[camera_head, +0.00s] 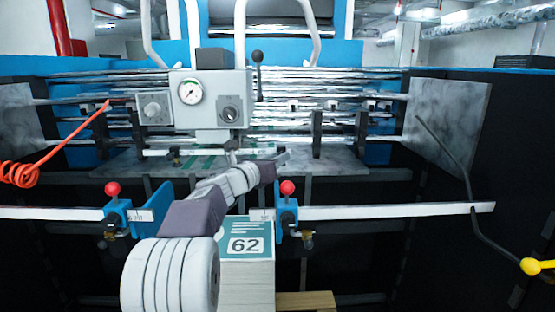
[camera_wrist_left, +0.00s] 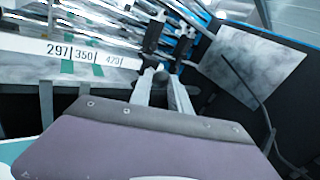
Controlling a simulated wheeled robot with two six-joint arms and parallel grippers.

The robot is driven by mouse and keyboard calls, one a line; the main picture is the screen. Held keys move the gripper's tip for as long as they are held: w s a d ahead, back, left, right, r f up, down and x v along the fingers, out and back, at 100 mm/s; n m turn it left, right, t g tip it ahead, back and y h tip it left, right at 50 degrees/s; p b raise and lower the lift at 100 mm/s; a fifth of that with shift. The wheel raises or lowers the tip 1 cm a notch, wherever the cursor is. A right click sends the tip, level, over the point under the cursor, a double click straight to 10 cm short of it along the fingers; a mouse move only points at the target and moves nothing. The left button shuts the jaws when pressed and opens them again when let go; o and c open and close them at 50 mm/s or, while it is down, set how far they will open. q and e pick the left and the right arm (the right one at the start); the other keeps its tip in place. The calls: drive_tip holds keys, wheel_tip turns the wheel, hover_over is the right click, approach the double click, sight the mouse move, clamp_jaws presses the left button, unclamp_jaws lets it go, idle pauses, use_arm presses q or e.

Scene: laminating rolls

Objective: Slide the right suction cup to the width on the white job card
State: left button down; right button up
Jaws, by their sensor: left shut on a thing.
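My left arm reaches up from the bottom of the head view, and its gripper (camera_head: 281,157) is at the right end of the white scale bar (camera_head: 210,151). In the left wrist view, the fingers (camera_wrist_left: 162,78) are shut on a small dark part, which I take to be the right suction cup (camera_wrist_left: 162,62). A dark holder, seemingly the left suction cup (camera_head: 175,157), sits near the bar's left part.
Two blue clamps (camera_head: 118,218) (camera_head: 288,215) with red knobs stand on the lower white rail (camera_head: 380,212). A gauge box (camera_head: 212,98) is above the scale. Black uprights (camera_head: 317,135) stand right of the gripper.

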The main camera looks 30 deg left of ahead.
use_arm(q)
drive_tip(key=s+a+p, duration=0.1)
drive_tip(key=s+a, duration=0.2)
drive_tip(key=a, duration=0.3)
drive_tip(key=shift+s, duration=0.3)
drive_tip(key=c, duration=1.2)
unclamp_jaws()
drive_tip(key=s, duration=0.9)
drive_tip(key=shift+a+b, duration=0.15)
drive_tip(key=shift+b, duration=0.25)
drive_tip(key=shift+s, duration=0.1)
